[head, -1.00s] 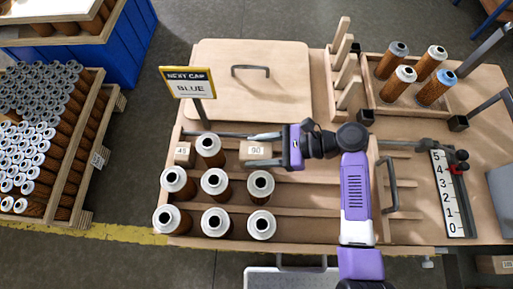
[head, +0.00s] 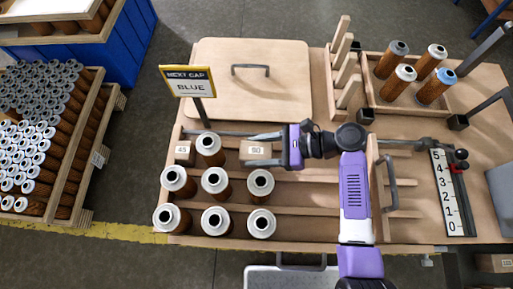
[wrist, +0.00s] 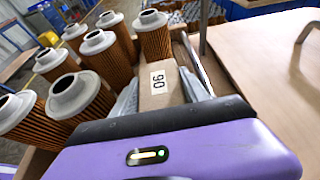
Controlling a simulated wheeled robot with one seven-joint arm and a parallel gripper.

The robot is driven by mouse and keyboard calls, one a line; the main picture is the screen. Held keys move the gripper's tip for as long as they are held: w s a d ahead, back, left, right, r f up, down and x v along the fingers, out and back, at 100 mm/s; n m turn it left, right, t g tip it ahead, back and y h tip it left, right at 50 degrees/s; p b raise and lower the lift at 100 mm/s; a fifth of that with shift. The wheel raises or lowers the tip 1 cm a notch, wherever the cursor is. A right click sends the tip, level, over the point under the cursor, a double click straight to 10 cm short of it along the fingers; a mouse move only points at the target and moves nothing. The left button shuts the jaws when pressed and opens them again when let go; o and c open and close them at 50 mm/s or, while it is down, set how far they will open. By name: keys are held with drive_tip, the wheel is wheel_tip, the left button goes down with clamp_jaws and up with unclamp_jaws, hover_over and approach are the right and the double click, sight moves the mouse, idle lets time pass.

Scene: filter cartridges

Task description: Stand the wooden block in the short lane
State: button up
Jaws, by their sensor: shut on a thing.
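The wooden block (head: 256,151), marked with a 90-like label, lies in the back lane of the rack, to the right of a cartridge (head: 209,146). My gripper (head: 268,150) reaches in from the right and is shut on this block. In the wrist view the block (wrist: 160,84) sits between my two grey fingers (wrist: 161,97), its label facing up. Its lower side is hidden there. A second small wooden block (head: 183,151), labelled 45, stands at the left end of the same lane.
Several white-topped cartridges (head: 215,181) fill the left of the front lanes, close to my gripper. Behind lies a wooden lid (head: 285,95) with a handle. A sign (head: 188,82) reads NEXT CAP BLUE. The front lanes' middle is clear.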

drive_tip(key=shift+f, duration=1.15)
drive_tip(key=o, duration=1.7)
drive_tip(key=shift+c, duration=0.2)
wheel_tip(320, 180, up, 20)
drive_tip(key=p, duration=0.1)
